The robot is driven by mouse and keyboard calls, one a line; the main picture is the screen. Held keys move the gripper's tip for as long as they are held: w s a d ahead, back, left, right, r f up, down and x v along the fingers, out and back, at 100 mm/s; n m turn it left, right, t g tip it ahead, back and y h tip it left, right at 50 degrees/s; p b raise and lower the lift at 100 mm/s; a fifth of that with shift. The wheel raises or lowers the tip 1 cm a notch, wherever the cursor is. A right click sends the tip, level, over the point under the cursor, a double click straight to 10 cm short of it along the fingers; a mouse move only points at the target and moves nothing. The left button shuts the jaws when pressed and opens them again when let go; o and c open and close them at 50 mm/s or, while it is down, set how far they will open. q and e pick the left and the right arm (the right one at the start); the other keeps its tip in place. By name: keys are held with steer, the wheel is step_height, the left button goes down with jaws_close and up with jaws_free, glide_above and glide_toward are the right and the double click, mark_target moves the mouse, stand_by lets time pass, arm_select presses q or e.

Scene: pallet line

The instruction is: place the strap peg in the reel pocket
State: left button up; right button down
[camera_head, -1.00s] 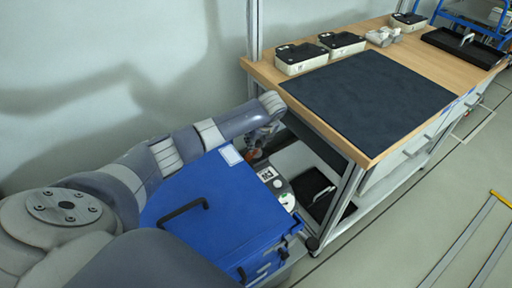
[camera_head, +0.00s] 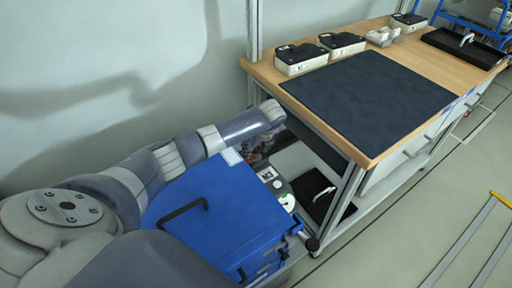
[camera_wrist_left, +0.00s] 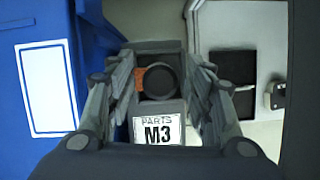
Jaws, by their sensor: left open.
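My left gripper (camera_wrist_left: 161,75) is open in the left wrist view, its fingers on either side of a dark round cap (camera_wrist_left: 158,80). The cap stands on a dark grey part with a white "PARTS M3" label (camera_wrist_left: 157,129); an orange patch shows at its left. I cannot tell whether the cap is the strap peg or whether the fingers touch it. In the head view the left gripper (camera_head: 262,148) is low beside the bench, partly hidden by my forearm and the blue case. A black tray with a white handle-like piece (camera_head: 320,195) lies on the lower shelf. I cannot identify the reel pocket.
A blue case (camera_head: 220,215) with a black handle stands close beside the gripper; its side fills the left of the wrist view. The bench has a clear dark mat (camera_head: 368,100). Black-lidded boxes (camera_head: 301,58) and a black tray (camera_head: 462,45) stand further back.

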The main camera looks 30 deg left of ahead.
arm_select(q)
steer(key=p+v, duration=0.1)
steer(key=v, duration=1.1)
